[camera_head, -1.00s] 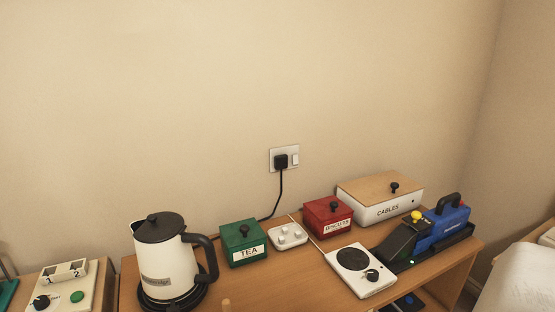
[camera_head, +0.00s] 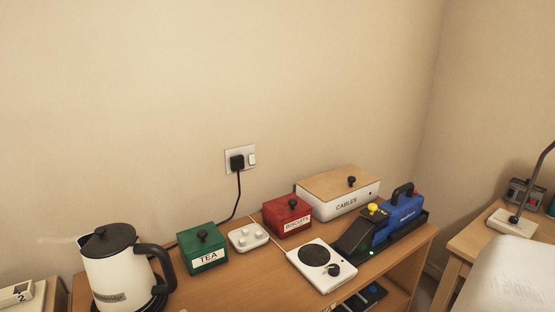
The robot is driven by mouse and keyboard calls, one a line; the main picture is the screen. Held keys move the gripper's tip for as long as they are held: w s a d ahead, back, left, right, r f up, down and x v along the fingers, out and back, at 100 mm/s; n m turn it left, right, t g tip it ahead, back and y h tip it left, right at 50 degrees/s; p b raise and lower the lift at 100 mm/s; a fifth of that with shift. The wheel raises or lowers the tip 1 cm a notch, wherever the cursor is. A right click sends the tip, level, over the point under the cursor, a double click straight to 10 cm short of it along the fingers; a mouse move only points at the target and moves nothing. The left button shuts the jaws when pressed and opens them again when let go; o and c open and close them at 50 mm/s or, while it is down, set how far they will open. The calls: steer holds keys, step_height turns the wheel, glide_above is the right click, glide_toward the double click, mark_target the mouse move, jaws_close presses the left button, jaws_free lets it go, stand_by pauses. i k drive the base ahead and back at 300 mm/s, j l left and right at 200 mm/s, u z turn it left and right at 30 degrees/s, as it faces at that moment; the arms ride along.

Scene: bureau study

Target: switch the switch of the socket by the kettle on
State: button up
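A white wall socket (camera_head: 240,160) is on the wall behind the desk. A black plug (camera_head: 237,163) sits in its left part, and its black cable runs down behind the green tea box. The socket's white rocker switch (camera_head: 252,159) is on the right of the plate; its position is too small to tell. The cream kettle (camera_head: 117,270) with black lid and handle stands on a dark base at the desk's left end, below and left of the socket. My gripper is not in view.
On the wooden desk (camera_head: 237,294) stand a green tea box (camera_head: 203,255), a white block with knobs (camera_head: 248,236), a red biscuits box (camera_head: 288,219), a white hotplate (camera_head: 321,264), a cables box (camera_head: 340,199) and a blue device (camera_head: 398,218). The wall around the socket is clear.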

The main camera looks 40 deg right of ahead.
mark_target(251, 158)
steer(key=z, duration=1.1)
